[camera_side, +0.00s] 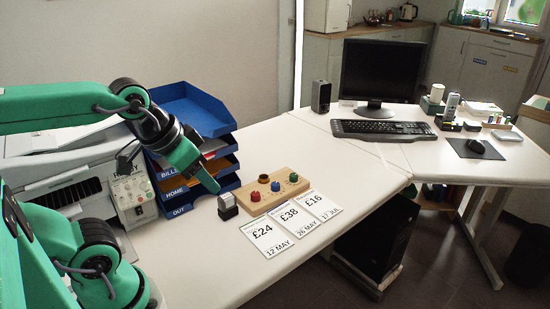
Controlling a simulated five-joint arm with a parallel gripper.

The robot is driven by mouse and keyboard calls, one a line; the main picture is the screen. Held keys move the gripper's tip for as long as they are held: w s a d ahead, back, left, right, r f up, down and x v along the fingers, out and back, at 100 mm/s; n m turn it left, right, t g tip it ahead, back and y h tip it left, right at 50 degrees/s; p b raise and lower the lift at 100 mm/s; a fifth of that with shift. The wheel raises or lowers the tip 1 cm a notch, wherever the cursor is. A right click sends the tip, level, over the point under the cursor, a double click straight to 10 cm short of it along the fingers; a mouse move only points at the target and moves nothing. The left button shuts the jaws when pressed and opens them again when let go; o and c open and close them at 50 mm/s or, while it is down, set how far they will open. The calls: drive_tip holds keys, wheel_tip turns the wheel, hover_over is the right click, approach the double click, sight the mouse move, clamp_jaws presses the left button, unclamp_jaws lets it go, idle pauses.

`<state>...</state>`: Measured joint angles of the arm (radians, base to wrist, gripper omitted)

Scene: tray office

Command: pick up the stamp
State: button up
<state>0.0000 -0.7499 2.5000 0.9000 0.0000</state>
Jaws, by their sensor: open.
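The stamp (227,206) is a small grey and black block standing upright on the white desk, just left of a wooden holder. My gripper (212,182) hangs above and slightly left of the stamp in the picture, in front of the blue tray stack. Its green finger points down towards the stamp, with a small gap showing between them. The gripper is open and holds nothing; its other finger is hard to make out.
The wooden holder (272,191) carries red, blue and green knobs. Several price cards (290,222) lie in front of it. The blue tray stack (196,118) and a printer (65,172) stand behind my arm. The desk (335,160) towards the keyboard (382,129) is clear.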

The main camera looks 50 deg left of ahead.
drive_tip(key=shift+o, duration=0.9)
drive_tip(key=g, duration=0.5)
hover_over(226, 197)
drive_tip(key=f, duration=1.5)
drive_tip(key=shift+d+f, duration=0.25)
drive_tip(key=shift+w+a+f+g, duration=0.1)
drive_tip(key=shift+a+f+g, duration=0.2)
drive_tip(key=shift+f, duration=1.5)
